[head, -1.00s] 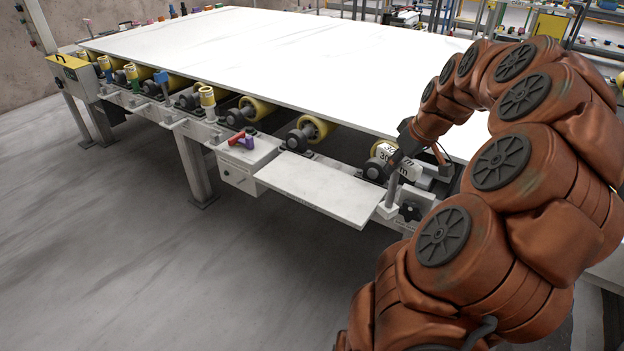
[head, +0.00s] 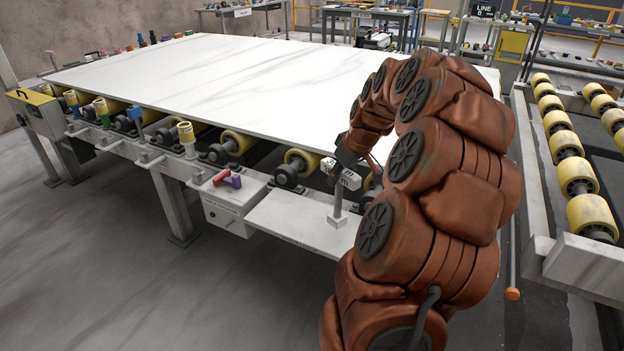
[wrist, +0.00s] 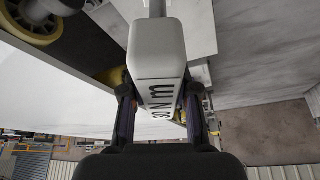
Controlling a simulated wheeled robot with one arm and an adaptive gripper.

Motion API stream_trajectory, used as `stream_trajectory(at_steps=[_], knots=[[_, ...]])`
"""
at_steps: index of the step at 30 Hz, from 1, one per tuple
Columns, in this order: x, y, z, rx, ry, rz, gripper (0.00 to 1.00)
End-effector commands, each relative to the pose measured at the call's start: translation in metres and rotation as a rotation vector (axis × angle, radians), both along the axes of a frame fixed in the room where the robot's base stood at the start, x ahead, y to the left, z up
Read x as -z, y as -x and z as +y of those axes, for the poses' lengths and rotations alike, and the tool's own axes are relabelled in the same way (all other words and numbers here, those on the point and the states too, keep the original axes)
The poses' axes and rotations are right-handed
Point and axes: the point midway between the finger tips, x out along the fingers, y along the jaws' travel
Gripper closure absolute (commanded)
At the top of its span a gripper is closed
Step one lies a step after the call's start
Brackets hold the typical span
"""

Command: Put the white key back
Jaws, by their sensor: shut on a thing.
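The white key has a block-shaped white head (head: 347,182) with black lettering, part of which reads "Nm", and a thin grey shaft (head: 338,205) pointing down. My gripper (head: 334,170) is shut on its head at the front edge of the slab table. In the wrist view the white head (wrist: 157,60) sits between the two dark fingers of my gripper (wrist: 158,112). The shaft's lower end meets a small pale block (head: 337,220) by the right part of the shelf; I cannot tell whether it is inserted. My arm hides the area to the right.
The white stone slab (head: 200,70) lies on yellow rollers (head: 237,142). A red and purple key (head: 227,179) lies on the grey box (head: 228,208) beside the pale shelf (head: 290,220). Yellow, green and blue keys stand along the rail. Another roller conveyor (head: 575,175) stands right.

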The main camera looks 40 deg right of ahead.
Motion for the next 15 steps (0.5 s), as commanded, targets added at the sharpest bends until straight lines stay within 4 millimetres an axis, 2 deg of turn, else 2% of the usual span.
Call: stream_trajectory(at_steps=[3, 7, 10, 15], knots=[[0.001, -0.026, 0.004, -0.002, 0.001, 0.001, 1.00], [0.002, -0.051, 0.006, 0.000, 0.003, -0.003, 1.00], [0.005, -0.063, 0.008, 0.000, 0.002, -0.002, 1.00], [0.006, -0.071, 0.010, 0.002, 0.002, -0.003, 1.00]])
